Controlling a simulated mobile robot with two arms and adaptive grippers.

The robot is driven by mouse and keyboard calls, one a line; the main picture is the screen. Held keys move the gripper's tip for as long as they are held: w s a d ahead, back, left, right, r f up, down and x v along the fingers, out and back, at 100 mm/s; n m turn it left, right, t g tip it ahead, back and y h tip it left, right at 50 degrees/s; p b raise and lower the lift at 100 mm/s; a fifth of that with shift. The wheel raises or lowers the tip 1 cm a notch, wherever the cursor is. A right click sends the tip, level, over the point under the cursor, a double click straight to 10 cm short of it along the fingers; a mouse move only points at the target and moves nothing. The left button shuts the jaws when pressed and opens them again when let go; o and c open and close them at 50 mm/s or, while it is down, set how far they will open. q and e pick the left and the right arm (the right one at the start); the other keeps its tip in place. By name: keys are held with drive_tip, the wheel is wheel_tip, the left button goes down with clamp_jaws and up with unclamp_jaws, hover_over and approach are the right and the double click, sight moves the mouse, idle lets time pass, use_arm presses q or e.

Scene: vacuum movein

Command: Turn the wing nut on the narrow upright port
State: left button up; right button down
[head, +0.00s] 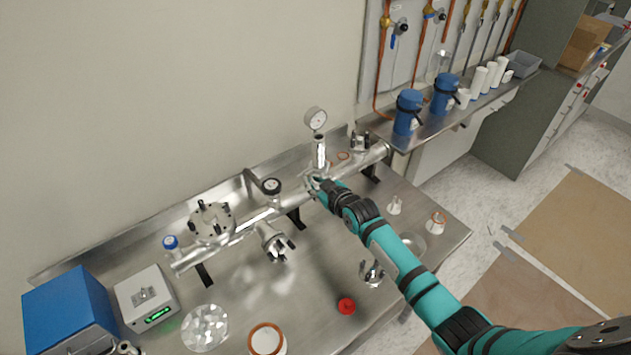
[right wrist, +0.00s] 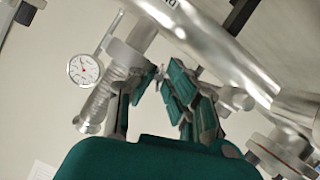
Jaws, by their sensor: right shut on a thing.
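The narrow upright port (head: 320,152) is a slim silver tube rising from the long metal manifold pipe (head: 240,228), with a round dial gauge (head: 316,118) above it. In the right wrist view the port looks tilted, with a ribbed metal section (right wrist: 98,102) beside the gauge (right wrist: 85,68). My right gripper (head: 312,182) is at the foot of the port. In the right wrist view its fingertips (right wrist: 158,76) meet at the clamp beside the pipe, shut on the wing nut, which is small and mostly hidden between them. My left gripper is not in view.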

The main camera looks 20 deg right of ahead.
drive_tip(key=shift+m+y+b, duration=0.5)
drive_tip(key=shift+m+y, duration=0.1)
drive_tip(key=shift+m, duration=0.3)
drive_tip(key=shift+g, duration=0.3)
drive_tip(key=c, duration=1.5)
unclamp_jaws()
drive_tip(key=v, duration=1.2)
drive_tip(key=shift+d, duration=0.1)
drive_tip(key=shift+f, duration=0.1)
